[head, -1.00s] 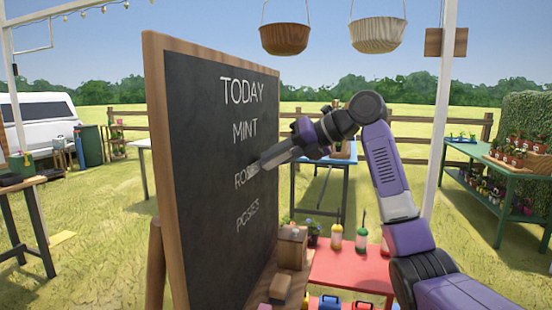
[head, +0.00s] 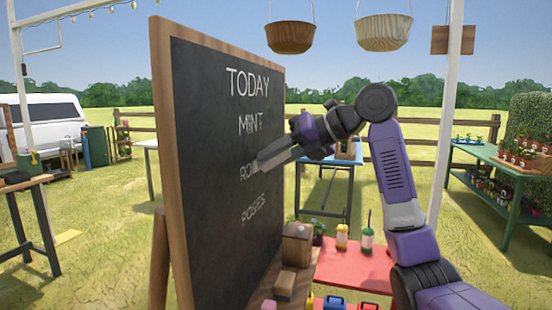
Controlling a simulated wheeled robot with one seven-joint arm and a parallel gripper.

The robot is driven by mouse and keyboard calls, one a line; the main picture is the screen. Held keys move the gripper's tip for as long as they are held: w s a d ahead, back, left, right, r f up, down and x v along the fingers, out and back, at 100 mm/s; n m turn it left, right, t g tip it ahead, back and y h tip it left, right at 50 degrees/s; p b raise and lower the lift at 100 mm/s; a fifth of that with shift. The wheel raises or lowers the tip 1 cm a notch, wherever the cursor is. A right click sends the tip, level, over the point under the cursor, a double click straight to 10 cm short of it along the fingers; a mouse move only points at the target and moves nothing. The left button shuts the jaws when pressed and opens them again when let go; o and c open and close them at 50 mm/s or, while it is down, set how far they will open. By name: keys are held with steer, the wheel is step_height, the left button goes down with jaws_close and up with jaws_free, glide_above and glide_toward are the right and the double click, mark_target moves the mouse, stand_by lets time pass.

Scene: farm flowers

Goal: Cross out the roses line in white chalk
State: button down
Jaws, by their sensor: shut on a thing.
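The chalkboard (head: 215,230) stands upright in a wooden frame. It bears "TODAY" (head: 248,83), "MINT" (head: 250,124), a line starting "RO" (head: 245,171), and a bottom line (head: 253,208) too blurred to read for certain, like "POSES". My gripper (head: 266,163) is shut, its fingers pointing left at the board, the tips over the "RO" line just right of those letters. The fingers hide the rest of that word. The chalk between the fingertips is too small to make out. I cannot tell whether it touches the board, and no strike line is clearly visible.
Two hanging baskets (head: 290,36) are above. A blue table (head: 330,167) and a green plant table (head: 500,165) stand behind. Open grass lies between.

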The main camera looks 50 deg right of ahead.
steer(key=shift+s+a+b, duration=0.35)
steer(key=shift+s+a, duration=0.2)
steer(key=shift+a, duration=0.95)
steer(key=shift+s+a+b, duration=0.3)
steer(key=shift+s+a, duration=0.25)
steer(key=shift+a, duration=1)
steer(key=shift+s+a+b, duration=0.35)
steer(key=shift+s+a, duration=0.2)
steer(key=shift+a, duration=0.95)
steer(key=s+d, duration=0.2)
steer(key=s, duration=0.3)
steer(key=shift+s, duration=0.35)
steer(key=shift+s+d, duration=0.1)
steer(key=s, duration=0.1)
steer(key=s+d, duration=0.1)
steer(key=shift+s, duration=0.3)
steer(key=shift+w+a, duration=0.1)
steer(key=w+a, duration=0.2)
steer(key=w, duration=0.5)
steer(key=shift+w+a+b, duration=0.2)
steer(key=shift+a+b, duration=0.15)
steer(key=shift+b, duration=0.05)
